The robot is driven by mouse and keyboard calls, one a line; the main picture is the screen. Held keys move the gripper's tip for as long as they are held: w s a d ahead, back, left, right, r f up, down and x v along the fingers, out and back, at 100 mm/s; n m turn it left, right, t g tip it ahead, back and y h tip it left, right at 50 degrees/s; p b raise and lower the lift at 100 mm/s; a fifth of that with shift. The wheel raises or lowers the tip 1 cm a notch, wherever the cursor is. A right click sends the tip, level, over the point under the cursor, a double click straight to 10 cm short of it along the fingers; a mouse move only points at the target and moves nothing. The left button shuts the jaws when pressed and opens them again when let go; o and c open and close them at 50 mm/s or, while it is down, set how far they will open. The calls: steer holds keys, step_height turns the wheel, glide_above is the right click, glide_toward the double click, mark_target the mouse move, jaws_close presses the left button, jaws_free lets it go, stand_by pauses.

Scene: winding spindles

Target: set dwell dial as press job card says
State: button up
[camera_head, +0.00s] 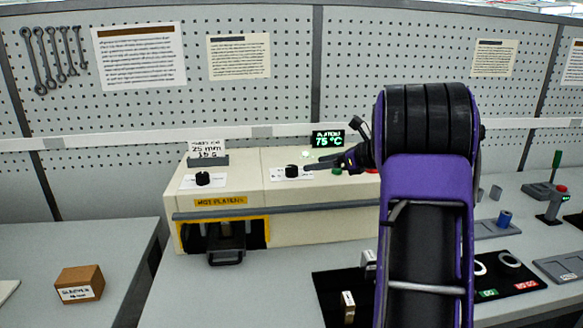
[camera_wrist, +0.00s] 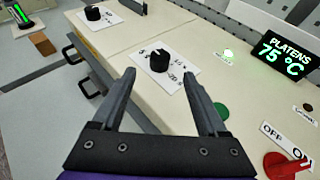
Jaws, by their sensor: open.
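The press (camera_head: 325,213) is a cream machine marked "HOT PLATENS". A job card (camera_head: 207,149) stands on its top left; it seems to read "25 mm" and "15 s", with its top line too small to read. Two black dials sit on white scale plates: a left dial (camera_head: 203,178) and a right dial (camera_head: 292,171). I cannot tell from the labels which is dwell. In the wrist view the right dial (camera_wrist: 159,60) lies between and just beyond the fingertips of my open, empty gripper (camera_wrist: 158,71). The left dial (camera_wrist: 92,13) is farther off. The right dial's pointer setting is unclear.
A green button (camera_wrist: 221,111) and a red OFF/ON switch (camera_wrist: 285,166) are right of my gripper. A small brown box (camera_head: 80,284) sits on the left table.

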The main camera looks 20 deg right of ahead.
mark_target(293, 167)
steer(key=x, duration=1)
steer(key=shift+w+a+p, duration=0.1)
steer(key=shift+w+p, duration=0.05)
steer(key=shift+p, duration=0.15)
jaws_close()
